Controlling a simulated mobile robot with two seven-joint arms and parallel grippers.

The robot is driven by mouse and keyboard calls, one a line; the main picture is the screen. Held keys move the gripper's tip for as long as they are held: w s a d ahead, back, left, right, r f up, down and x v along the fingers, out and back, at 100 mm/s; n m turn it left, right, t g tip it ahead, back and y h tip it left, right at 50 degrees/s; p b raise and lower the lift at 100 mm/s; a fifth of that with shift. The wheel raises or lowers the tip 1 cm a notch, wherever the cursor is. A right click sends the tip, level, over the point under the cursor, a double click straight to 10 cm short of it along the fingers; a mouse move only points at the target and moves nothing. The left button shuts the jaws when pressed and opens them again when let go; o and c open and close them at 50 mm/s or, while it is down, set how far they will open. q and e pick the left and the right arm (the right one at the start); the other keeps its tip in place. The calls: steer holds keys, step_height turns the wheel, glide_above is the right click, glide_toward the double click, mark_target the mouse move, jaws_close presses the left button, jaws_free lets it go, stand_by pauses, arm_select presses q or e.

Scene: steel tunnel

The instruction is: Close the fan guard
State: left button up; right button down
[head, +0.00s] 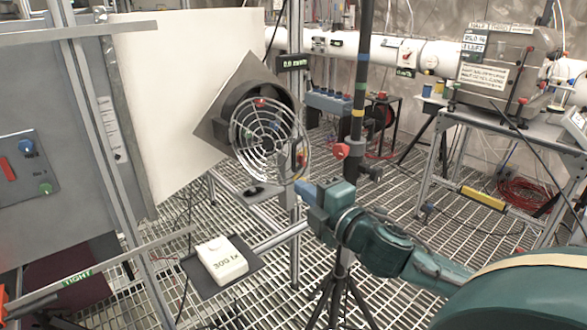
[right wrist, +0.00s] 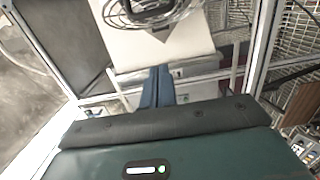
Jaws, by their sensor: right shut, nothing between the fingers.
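The fan guard (head: 268,141) is a round grille of pale wire rings in the middle of the head view. It stands out at an angle in front of the dark round fan housing (head: 243,88), offset to its lower right, so it looks ajar. The housing sits on a tilted grey square plate (head: 208,128). My right gripper (head: 303,188) is just below and right of the guard's lower right rim; its blue fingers are shut and empty. I cannot tell whether they touch the rim. In the right wrist view the fingers (right wrist: 157,87) point toward the guard wires (right wrist: 146,20). My left gripper is not in view.
A small tray (head: 243,268) holding a white box (head: 222,261) is below the fan. A black pole (head: 359,100) on a tripod stands close behind my right gripper. A grey cabinet panel (head: 50,130) fills the left. Steel grating covers the floor.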

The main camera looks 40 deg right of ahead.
mark_target(304, 161)
steer(key=shift+w+d+p, duration=0.15)
steer(key=shift+w+d, duration=0.45)
steer(key=shift+w, duration=0.9)
steer(key=shift+w+d+p, duration=0.15)
steer(key=shift+w+d, duration=0.5)
steer(key=shift+w, duration=0.85)
steer(key=shift+w+d+p, duration=0.15)
steer(key=shift+w+d, duration=0.45)
steer(key=shift+w, duration=0.9)
steer(key=d, duration=0.1)
steer(key=w+d, duration=0.1)
steer(key=d, duration=0.1)
steer(key=shift+d, duration=0.25)
steer(key=shift+a+p, duration=0.1)
steer(key=shift+p, duration=0.2)
